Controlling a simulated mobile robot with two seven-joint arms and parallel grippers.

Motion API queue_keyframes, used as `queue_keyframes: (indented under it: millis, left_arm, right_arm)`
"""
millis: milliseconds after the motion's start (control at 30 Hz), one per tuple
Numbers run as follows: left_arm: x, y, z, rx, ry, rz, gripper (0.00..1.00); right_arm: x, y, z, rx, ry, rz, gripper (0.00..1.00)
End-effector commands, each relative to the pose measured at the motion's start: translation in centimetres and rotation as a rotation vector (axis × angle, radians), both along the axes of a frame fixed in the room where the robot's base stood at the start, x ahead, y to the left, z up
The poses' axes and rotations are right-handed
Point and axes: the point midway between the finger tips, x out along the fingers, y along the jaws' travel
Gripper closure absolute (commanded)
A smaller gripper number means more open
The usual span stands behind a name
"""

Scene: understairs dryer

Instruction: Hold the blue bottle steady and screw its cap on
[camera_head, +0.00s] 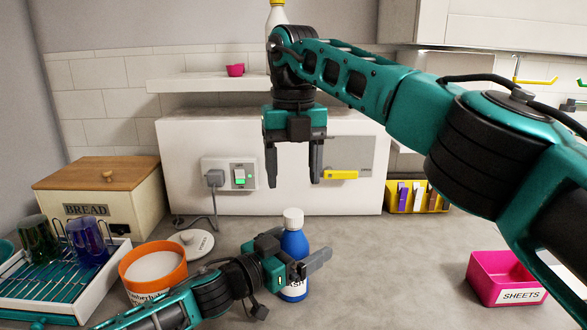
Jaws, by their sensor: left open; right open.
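The blue bottle (294,244) stands upright on the grey worktop. A white cap (293,218) sits on its top; I cannot tell how tightly. My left gripper (301,262) is low, at the bottle's body, with its fingers open around or in front of it; contact is not clear. It hides part of the bottle's middle and label. My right gripper (293,180) points down with its two fingers apart and empty, above the bottle and clear of the cap.
An orange tub (177,281) and a white lid (203,241) are left of the bottle. A drying rack (107,272) and a bread box (140,187) are farther left. A pink SHEETS box (490,285) is at right. The worktop right of the bottle is clear.

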Motion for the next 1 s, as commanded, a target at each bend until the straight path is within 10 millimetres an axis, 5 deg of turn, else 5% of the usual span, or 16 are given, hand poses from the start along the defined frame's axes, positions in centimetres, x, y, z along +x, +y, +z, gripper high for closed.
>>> queue_keyframes:
  millis: [1000]
  left_arm:
    - [-9.7,11.0,0.0,0.002,0.003,0.002,0.00]
  right_arm:
    - [0.0,0.0,0.6,0.000,0.000,0.000,0.34]
